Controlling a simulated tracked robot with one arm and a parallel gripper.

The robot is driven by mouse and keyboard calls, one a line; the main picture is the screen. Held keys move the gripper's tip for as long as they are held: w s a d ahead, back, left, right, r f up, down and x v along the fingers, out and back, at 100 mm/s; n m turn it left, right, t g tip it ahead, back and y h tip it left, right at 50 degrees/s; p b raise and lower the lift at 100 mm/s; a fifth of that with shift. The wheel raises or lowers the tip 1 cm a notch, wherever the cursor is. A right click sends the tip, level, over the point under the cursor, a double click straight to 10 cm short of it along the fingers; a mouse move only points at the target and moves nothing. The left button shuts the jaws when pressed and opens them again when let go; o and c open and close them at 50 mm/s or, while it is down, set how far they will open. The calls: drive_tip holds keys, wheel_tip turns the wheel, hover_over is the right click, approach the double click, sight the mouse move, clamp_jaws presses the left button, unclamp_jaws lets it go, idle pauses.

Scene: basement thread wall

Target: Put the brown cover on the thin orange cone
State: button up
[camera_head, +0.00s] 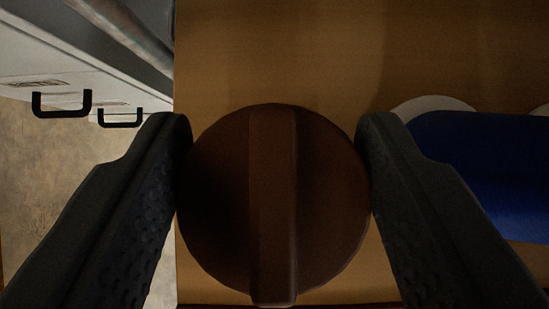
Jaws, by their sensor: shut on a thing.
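The brown cover (220,210) is a round disc with a raised bar across its top, seen from above in the middle of the view. My gripper (276,150) is shut on it, with one dark finger against its left edge and the other against its right edge. The thin orange cone is not seen in this view. What lies under the cover is hidden by it.
A wooden surface (290,50) lies below the cover. A blue object (485,165) with a pale rounded piece (435,103) behind it is at the right. White cabinets with black handles (62,112) stand at the left, above a mottled floor (40,160).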

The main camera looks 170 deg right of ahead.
drive_tip(key=shift+f, duration=0.25)
drive_tip(key=o, duration=1)
drive_tip(key=shift+s+r, duration=0.1)
drive_tip(key=shift+r, duration=0.1)
drive_tip(key=b+v, duration=0.2)
drive_tip(key=v, duration=1.1)
drive_tip(key=s+d+r+t+b, duration=0.4)
drive_tip(key=s+d+r, duration=0.3)
drive_tip(key=d+r, duration=0.3)
drive_tip(key=s+d+r+t+b, duration=0.3)
drive_tip(key=s+d+r, duration=0.4)
drive_tip(key=d+r, duration=0.3)
wheel_tip(320, 180, up, 5)
drive_tip(key=shift+f+t+b, duration=0.1)
drive_tip(key=shift+t+b, duration=0.3)
drive_tip(key=shift+b, duration=0.05)
